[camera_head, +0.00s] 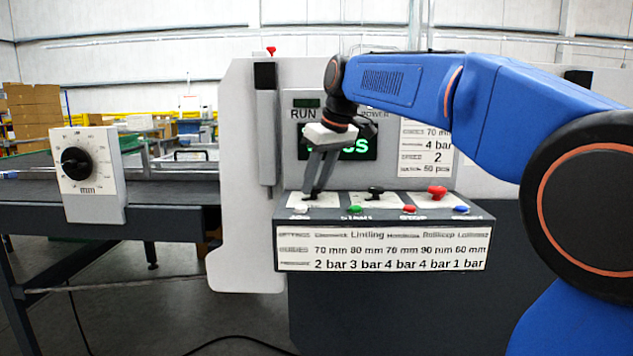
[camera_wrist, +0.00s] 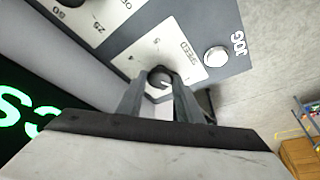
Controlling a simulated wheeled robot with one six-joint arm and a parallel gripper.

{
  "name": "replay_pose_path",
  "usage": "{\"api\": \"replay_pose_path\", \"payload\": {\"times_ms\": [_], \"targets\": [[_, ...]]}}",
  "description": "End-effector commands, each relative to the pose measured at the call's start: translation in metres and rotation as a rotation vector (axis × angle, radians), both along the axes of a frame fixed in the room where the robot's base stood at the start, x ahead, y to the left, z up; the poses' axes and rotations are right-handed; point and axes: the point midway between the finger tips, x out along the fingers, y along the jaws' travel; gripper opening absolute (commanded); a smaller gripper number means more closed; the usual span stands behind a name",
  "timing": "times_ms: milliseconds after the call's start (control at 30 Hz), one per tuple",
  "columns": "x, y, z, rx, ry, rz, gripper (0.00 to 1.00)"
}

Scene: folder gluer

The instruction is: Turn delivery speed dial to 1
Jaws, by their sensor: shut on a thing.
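The speed dial is a small dark round knob (camera_wrist: 158,77) on a white plate marked SPEED in the wrist view. My gripper (camera_wrist: 158,92) has its two grey fingers on either side of the knob, shut on it. A pale line shows on the knob, but its exact setting is too small to read. In the head view my gripper (camera_head: 314,192) points down onto the left end of the sloped control panel (camera_head: 340,214).
A white JOG button (camera_wrist: 215,56) lies close to the dial. A black knob (camera_head: 375,191), a red knob (camera_head: 437,191) and green (camera_head: 354,209), red (camera_head: 408,209) and blue (camera_head: 461,209) buttons share the panel. A grey upright housing (camera_head: 267,135) stands left of my gripper.

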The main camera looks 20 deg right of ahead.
Motion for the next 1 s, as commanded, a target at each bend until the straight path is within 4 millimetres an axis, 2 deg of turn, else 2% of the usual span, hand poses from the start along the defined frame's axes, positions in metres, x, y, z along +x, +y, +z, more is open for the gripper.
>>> {"api": "replay_pose_path", "payload": {"times_ms": [33, 67, 100, 433, 567, 667, 1000], "targets": [[0.000, 0.000, 0.000, 0.000, 0.000, 0.000, 0.10], [0.000, 0.000, 0.000, 0.000, 0.000, 0.000, 0.39], [0.000, 0.000, 0.000, 0.000, 0.000, 0.000, 0.49], [0.000, 0.000, 0.001, -0.001, 0.000, 0.000, 0.50], [-0.003, -0.002, 0.009, 0.000, -0.001, -0.001, 0.50], [-0.008, -0.005, 0.022, 0.000, -0.002, -0.002, 0.50], [-0.030, -0.017, 0.085, 0.000, -0.002, -0.002, 0.50]]}}
